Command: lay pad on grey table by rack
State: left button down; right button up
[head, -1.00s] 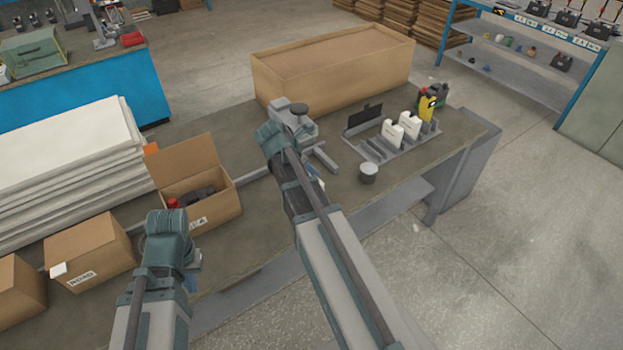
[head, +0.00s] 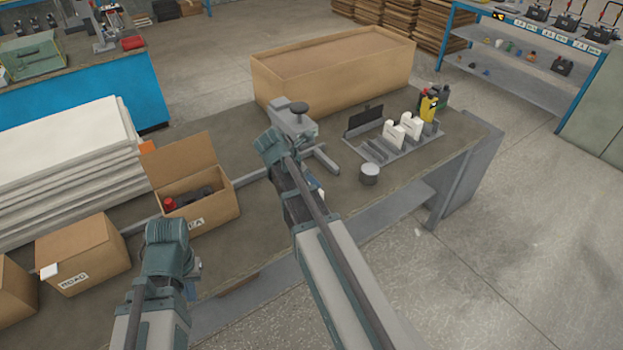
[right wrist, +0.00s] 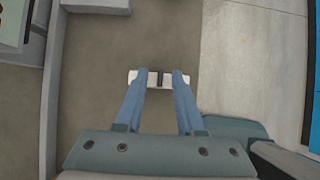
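A white pad-like block with a dark ridge across its middle (right wrist: 152,79) shows in the right wrist view, against the table top. My right gripper (right wrist: 160,74) has its blue fingers apart, one over each side of the block, with gaps to the dark ridge. I cannot tell whether the fingertips touch the white part. The grey-brown table (head: 432,153) carries a grey rack (head: 404,152) with white and dark pieces, right of my right arm. My left gripper (head: 194,284) is mostly hidden behind its own arm.
A large open cardboard box (head: 335,85) stands behind the rack. A small open box (head: 205,212) and a closed box (head: 84,262) are at the left. A grey round pot (head: 369,173) stands before the rack. A grey device (head: 296,120) is beyond my right arm.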

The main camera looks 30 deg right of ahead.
jog(key=shift+r, duration=0.2)
jog(key=p+v, duration=1)
jog(key=v, duration=0.2)
jog(key=s+a+f+m+y, duration=0.1)
jog(key=s+a+m+y, duration=0.1)
jog(key=s+a+m, duration=0.5)
jog(key=s+a+f+m+y, duration=0.2)
jog(key=s+a+m, duration=0.6)
jog(key=a, duration=0.8)
jog(key=shift+s+f+g+y, duration=0.15)
jog(key=shift+s+g+y, duration=0.25)
jog(key=shift+y, duration=0.3)
jog(key=shift+a, duration=0.1)
